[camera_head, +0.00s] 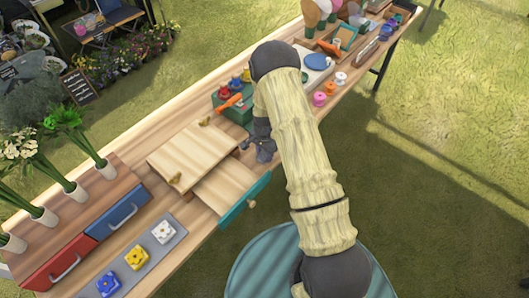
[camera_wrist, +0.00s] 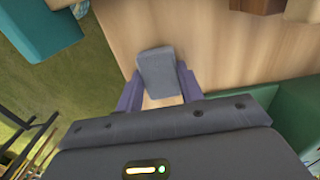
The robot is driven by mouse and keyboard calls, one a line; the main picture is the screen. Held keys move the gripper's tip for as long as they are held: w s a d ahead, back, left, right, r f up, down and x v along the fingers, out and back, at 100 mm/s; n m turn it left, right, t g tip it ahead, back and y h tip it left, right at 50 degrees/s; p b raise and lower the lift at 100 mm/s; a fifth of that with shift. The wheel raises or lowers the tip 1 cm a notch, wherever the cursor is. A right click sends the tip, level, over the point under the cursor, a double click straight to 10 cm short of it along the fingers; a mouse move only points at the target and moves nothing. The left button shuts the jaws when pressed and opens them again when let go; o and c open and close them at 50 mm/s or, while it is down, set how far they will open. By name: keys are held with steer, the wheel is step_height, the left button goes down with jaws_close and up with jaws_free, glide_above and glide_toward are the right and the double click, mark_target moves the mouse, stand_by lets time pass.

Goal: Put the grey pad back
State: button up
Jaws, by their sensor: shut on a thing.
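The grey pad (camera_wrist: 160,72) is a small flat grey block between my gripper's two fingertips in the wrist view. My gripper (camera_wrist: 158,88) is shut on it, with a purple-grey finger on each side. In the head view my gripper (camera_head: 264,148) is over the table, just right of a wooden box (camera_head: 190,155); I cannot clearly tell the pad from the fingers there. The box's drawer (camera_head: 228,185), with a teal front and round knob, is pulled out toward the table's front edge and looks empty.
A green holder (camera_head: 234,113) with coloured tops and an orange tool stands close behind my gripper. A grey tray (camera_head: 166,230) of flower blocks, red (camera_head: 60,264) and blue (camera_head: 118,213) drawers and potted flowers are at left. Spools (camera_head: 320,98) lie right of my arm.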

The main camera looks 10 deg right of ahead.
mark_target(264, 154)
steer(key=shift+f, duration=0.2)
steer(key=o, duration=0.9)
steer(key=shift+o, duration=0.2)
steer(key=shift+r, duration=0.1)
step_height(264, 154, up, 12)
steer(key=b, duration=0.2)
steer(key=shift+b, duration=0.4)
steer(key=shift+r, duration=0.1)
